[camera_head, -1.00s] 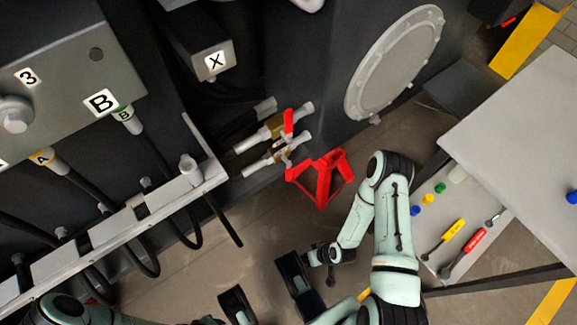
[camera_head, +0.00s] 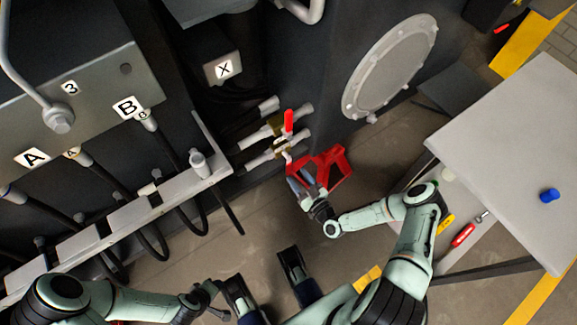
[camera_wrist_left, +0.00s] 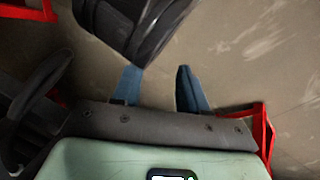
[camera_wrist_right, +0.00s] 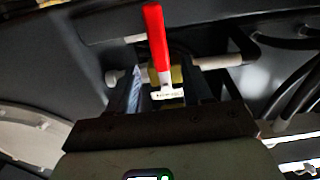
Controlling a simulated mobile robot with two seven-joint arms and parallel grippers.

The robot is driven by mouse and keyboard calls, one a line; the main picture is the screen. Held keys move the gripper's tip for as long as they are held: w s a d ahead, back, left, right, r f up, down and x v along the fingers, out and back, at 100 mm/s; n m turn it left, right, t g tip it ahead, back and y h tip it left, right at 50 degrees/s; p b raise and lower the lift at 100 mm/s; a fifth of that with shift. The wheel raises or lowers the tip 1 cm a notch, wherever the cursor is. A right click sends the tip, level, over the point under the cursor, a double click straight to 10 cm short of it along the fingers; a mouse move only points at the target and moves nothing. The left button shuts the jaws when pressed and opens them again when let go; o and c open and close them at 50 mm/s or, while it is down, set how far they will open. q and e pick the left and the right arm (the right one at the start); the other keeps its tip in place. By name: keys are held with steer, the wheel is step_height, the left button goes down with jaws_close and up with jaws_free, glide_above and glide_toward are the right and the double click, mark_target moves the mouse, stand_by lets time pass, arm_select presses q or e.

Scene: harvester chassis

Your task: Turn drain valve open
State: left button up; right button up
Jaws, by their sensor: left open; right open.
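The drain valve has a raised red handle (camera_head: 288,122) and a brass body on pale pipe stubs low on the dark chassis. My right gripper (camera_head: 301,180) is open just below and in front of the valve in the head view. In the right wrist view, the red handle (camera_wrist_right: 157,45) stands upright between the open fingers of my right gripper (camera_wrist_right: 166,82). Its lower end and the brass body (camera_wrist_right: 177,75) lie beyond the fingers; I cannot tell whether they touch. My left gripper (camera_wrist_left: 158,88) is open and empty above the floor, away from the valve.
A red stand (camera_head: 335,165) is on the floor right behind my right gripper. A ledge with hoses (camera_head: 150,205) lies left of the valve. A round cover (camera_head: 390,65) is on the chassis to the right. A grey table (camera_head: 510,150) with tools below stands at the right.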

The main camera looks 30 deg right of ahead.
mark_target(290, 167)
steer(key=w, duration=0.4)
steer(key=w+b, duration=0.1)
steer(key=w, duration=0.1)
steer(key=shift+w+a, duration=0.2)
steer(key=shift+a, duration=0.05)
arm_select(q)
steer(key=shift+w+a+f+t, duration=0.2)
steer(key=shift+w+a+f, duration=0.15)
steer(key=shift+w, duration=0.15)
steer(key=shift+w+a+f+t, duration=0.2)
steer(key=shift+w+f, duration=0.15)
steer(key=shift+w, duration=0.15)
arm_select(e)
steer(key=shift+c, duration=0.3)
jaws_close()
